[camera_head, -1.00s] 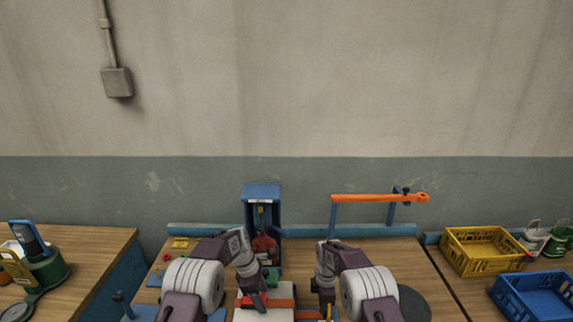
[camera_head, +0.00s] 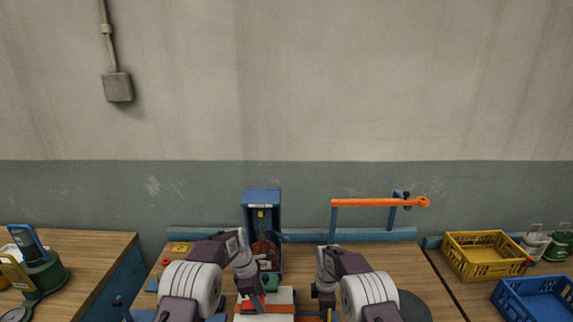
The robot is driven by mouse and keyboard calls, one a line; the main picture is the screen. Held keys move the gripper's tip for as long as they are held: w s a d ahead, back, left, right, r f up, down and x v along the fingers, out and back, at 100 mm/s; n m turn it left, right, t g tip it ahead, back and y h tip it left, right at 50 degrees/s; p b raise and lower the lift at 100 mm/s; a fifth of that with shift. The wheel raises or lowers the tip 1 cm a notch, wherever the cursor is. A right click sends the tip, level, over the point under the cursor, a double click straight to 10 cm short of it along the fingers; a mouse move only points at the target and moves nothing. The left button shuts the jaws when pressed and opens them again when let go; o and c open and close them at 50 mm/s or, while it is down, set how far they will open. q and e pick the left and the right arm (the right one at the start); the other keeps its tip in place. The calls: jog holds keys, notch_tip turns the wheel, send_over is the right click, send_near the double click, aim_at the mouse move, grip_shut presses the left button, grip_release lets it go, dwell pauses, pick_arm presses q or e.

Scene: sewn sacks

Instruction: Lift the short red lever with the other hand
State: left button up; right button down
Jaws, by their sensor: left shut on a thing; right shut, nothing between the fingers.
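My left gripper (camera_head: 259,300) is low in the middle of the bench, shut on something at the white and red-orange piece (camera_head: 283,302). What exactly lies between its fingers is too small to tell. A small bright red part (camera_head: 247,305) shows right beside its fingers; I cannot tell whether it is the short red lever. My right gripper (camera_head: 326,305) is shut and empty, pointing down just to the right of the white piece and apart from it. The bottom picture edge cuts off what lies below both grippers.
A blue open-front cabinet (camera_head: 262,195) with red-brown contents stands behind my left gripper. An orange bar (camera_head: 378,203) on blue posts crosses at the back right. Yellow (camera_head: 481,268) and blue crates (camera_head: 529,306) stand at the right. Bare wood (camera_head: 400,262) lies right of my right arm.

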pick_arm(q)
jog(key=shift+w+r, duration=0.1)
jog(key=shift+r, duration=0.05)
jog(key=shift+a+r, duration=0.3)
jog(key=shift+r, duration=0.35)
pick_arm(e)
jog(key=shift+d, duration=0.1)
pick_arm(q)
jog(key=shift+a+r, duration=0.15)
jog(key=shift+r, duration=0.05)
jog(key=shift+a+r, duration=0.35)
jog(key=shift+r, duration=0.05)
jog(key=shift+a+r, duration=0.45)
jog(key=shift+a, duration=0.1)
pick_arm(e)
jog(key=shift+s, duration=0.1)
pick_arm(q)
jog(key=shift+a, duration=0.1)
